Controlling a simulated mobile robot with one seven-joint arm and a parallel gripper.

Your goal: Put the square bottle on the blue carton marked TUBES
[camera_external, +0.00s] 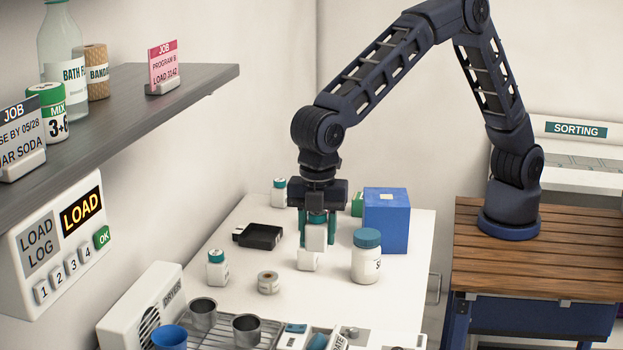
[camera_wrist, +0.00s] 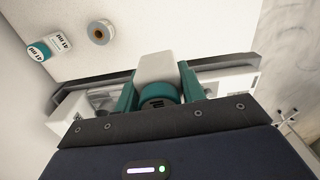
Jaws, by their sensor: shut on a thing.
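My gripper (camera_external: 316,222) points down over the white table and is shut on a white square bottle (camera_external: 316,238). In the wrist view the bottle's pale body (camera_wrist: 155,67) sits between the teal fingers (camera_wrist: 158,88), with its teal cap close to the palm. Another white blocky shape (camera_external: 308,262) shows directly below the held bottle; I cannot tell whether it is separate. The blue carton (camera_external: 386,226) stands to the right of and behind the gripper, with a small pale patch on its top. No TUBES marking is readable. The carton is not visible in the wrist view.
A white round jar (camera_external: 366,264) with a teal lid stands in front of the carton. A green item (camera_external: 357,206) is partly hidden behind it. A drying rack with metal cups (camera_external: 203,313) is in front.

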